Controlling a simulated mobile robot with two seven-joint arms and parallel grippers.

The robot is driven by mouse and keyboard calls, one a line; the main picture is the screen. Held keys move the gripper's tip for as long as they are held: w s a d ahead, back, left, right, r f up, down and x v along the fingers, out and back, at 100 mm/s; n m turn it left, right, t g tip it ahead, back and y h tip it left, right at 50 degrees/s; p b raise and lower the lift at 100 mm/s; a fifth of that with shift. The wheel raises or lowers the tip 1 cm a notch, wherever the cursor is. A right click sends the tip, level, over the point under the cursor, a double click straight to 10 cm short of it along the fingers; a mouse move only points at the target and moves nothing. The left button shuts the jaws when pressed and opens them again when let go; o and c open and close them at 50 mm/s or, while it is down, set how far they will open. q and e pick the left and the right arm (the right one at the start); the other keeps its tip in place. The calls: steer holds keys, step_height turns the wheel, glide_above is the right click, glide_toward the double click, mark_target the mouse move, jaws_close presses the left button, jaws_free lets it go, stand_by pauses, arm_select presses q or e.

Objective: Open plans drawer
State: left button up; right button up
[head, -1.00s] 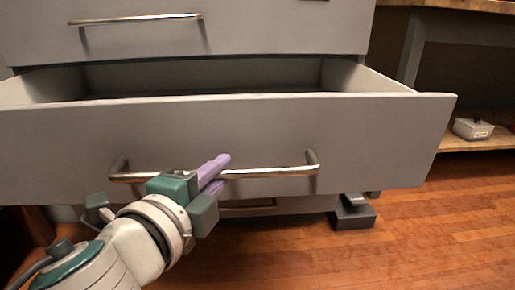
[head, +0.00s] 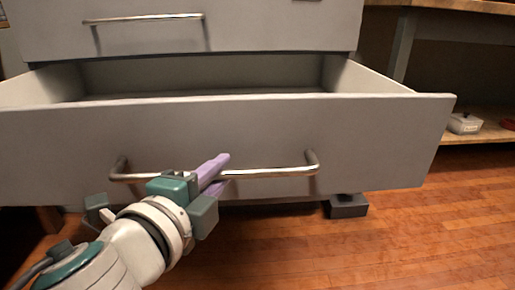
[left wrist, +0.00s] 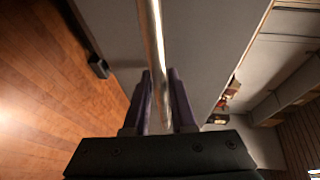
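A wide grey drawer (head: 390,135) stands pulled out of its cabinet in the head view, and its inside looks empty where I can see it. Its metal bar handle (head: 270,172) runs across the front. My left gripper (head: 216,170) is at the left half of this handle, with its purple fingers shut around the bar. In the left wrist view the handle (left wrist: 154,35) runs between the two fingers of the gripper (left wrist: 163,90). My right gripper is in neither view.
A closed upper drawer (head: 240,35) with its own handle is above. A workbench stands at the right, with a small box (head: 464,123) on its low shelf (head: 465,137). The wooden floor (head: 430,235) at the front right is clear.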

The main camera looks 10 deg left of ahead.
arm_select(q)
steer(key=o, duration=0.3)
steer(key=shift+s+r, duration=0.15)
steer(key=shift+s, duration=0.4)
steer(key=shift+p+v, duration=1)
steer(key=shift+v, duration=3.45)
